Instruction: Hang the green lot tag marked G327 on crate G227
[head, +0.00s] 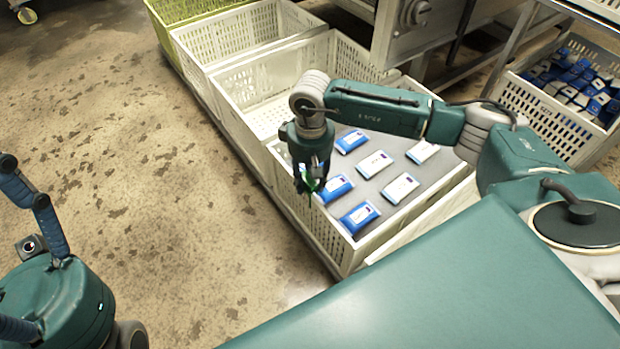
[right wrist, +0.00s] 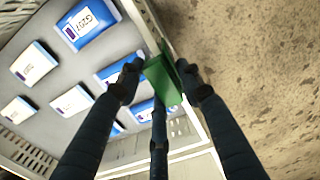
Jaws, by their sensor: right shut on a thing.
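My right gripper (head: 310,188) is shut on a green tag (head: 314,184) at the left wall of the nearest white crate (head: 340,250). In the right wrist view the tag (right wrist: 162,80) sits between my dark fingers and overlaps the crate's rim (right wrist: 190,125). I cannot tell whether it touches the rim. Its marking cannot be read. The crate's own number is not visible. Blue and white packs (head: 359,217) lie on a grey sheet inside. My left gripper (head: 28,225) is at the left edge, its visible fingers spread and partly cut off.
More white crates (head: 230,35) and a yellow-green one (head: 185,8) stand in a row behind. A crate of packs (head: 555,115) sits under a metal frame at right. A steel machine (head: 420,25) stands behind. Stained floor (head: 130,150) is free at left.

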